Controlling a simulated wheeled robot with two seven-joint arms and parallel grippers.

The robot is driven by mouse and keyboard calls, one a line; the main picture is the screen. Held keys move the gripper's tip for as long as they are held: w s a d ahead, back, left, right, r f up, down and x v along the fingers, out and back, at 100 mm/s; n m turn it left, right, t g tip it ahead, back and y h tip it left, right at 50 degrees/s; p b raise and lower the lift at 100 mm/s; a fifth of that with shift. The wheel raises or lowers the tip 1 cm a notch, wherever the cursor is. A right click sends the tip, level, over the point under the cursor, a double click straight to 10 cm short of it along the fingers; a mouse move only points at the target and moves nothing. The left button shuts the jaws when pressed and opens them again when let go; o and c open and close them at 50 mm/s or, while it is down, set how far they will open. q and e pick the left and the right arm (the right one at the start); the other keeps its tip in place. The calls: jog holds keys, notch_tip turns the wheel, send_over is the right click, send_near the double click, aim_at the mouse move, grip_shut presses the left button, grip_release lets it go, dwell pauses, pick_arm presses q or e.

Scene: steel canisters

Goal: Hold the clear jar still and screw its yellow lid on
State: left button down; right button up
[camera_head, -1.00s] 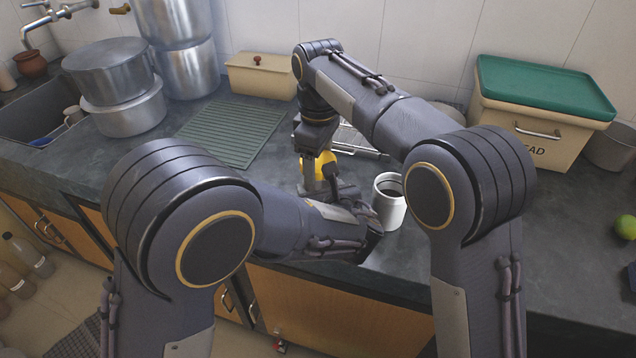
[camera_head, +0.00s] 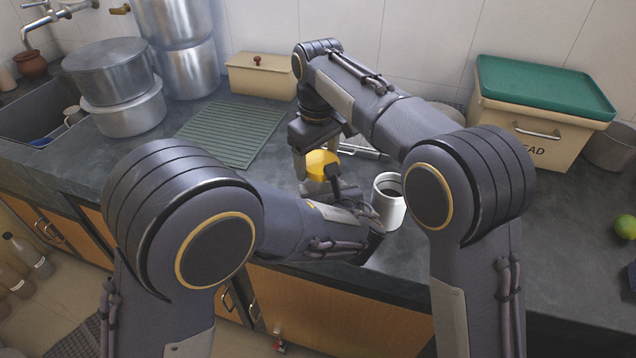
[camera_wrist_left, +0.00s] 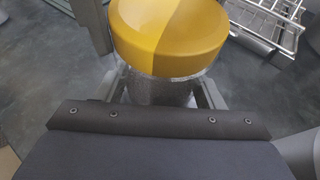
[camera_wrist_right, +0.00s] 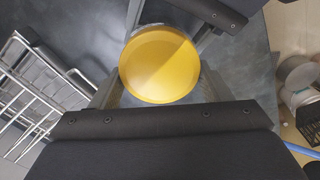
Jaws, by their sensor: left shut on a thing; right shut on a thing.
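The yellow lid (camera_head: 320,162) sits on top of the clear jar, and in the left wrist view the lid (camera_wrist_left: 168,35) covers the jar's mouth. The jar's body (camera_wrist_left: 162,91) shows below the lid, between the fingers of my left gripper (camera_wrist_left: 165,95), which is shut on it from the side. My right gripper (camera_wrist_right: 158,80) comes down from above and is shut on the lid, with a finger at either side of the lid (camera_wrist_right: 160,65). Most of the jar is hidden in the head view. I cannot tell how far the lid is threaded.
A white mug (camera_head: 388,200) with dark contents stands close right of the grippers. A wire rack (camera_head: 362,148) lies behind them. A green ribbed mat (camera_head: 230,135) lies to the left. A cream bin with a green lid (camera_head: 545,90) stands at the back right.

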jog(key=shift+s+d+f, duration=0.1)
jog(key=shift+s+f, duration=0.05)
jog(key=shift+s, duration=0.1)
jog(key=o, duration=0.9)
jog(key=shift+o, duration=0.9)
jog(key=shift+w, duration=0.1)
jog(key=shift+r, duration=2.35)
jog(key=shift+c, duration=0.7)
jog(key=shift+r+m, duration=0.55)
jog(key=shift+m, duration=0.15)
jog(key=shift+s+r+m, duration=0.15)
jog(key=shift+r+m, duration=0.35)
jog(key=shift+r, duration=0.15)
jog(key=shift+s+r+m, duration=0.15)
jog(key=shift+r+m, duration=0.35)
jog(key=shift+r, duration=0.1)
